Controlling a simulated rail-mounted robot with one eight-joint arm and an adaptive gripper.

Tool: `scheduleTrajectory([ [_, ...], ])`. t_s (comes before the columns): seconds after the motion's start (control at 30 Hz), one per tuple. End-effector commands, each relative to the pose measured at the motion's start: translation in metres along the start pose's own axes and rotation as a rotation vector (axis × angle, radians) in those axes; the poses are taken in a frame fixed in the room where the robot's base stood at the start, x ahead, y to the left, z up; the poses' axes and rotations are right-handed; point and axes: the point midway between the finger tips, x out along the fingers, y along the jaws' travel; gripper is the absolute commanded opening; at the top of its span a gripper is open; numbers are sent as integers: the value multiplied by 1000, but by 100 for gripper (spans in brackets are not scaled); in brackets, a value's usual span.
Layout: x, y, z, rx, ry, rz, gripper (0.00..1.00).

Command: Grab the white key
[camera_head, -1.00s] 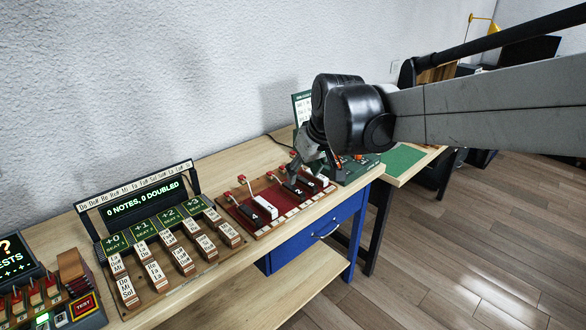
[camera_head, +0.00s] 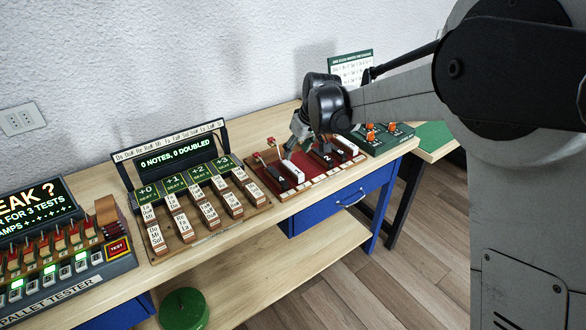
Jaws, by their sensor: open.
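The white key (camera_head: 293,170) is a pale bar on the red key board (camera_head: 258,171), toward its left side. A black key (camera_head: 278,182) lies just left of it, and another black key (camera_head: 325,158) lies to its right. My gripper (camera_head: 293,147) is open and hangs above the back of the board, close over the white key's far end. The fingers look tilted and small. I cannot tell whether they touch anything, and the arm hides part of the board's back.
A brown block board (camera_head: 205,250) with a lit display (camera_head: 174,151) stands left of the key board. A tester box (camera_head: 80,280) is at far left. A green panel with orange knobs (camera_head: 372,145) stands right.

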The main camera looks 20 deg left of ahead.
Motion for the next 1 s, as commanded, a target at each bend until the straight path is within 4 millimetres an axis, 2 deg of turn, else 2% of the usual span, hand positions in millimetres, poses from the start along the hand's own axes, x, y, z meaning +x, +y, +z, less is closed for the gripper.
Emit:
scheduleTrajectory([
  [0.1, 24, 0, 0, 0, 0, 0, 42],
  [0.23, 43, 1, 0, 1, 0, 1, 42],
  [0.57, 65, 3, 1, 1, 0, 1, 42],
  [0.8, 96, 9, 2, 1, 0, 0, 42],
  [1.0, 109, 9, 2, 1, 0, 1, 42],
])
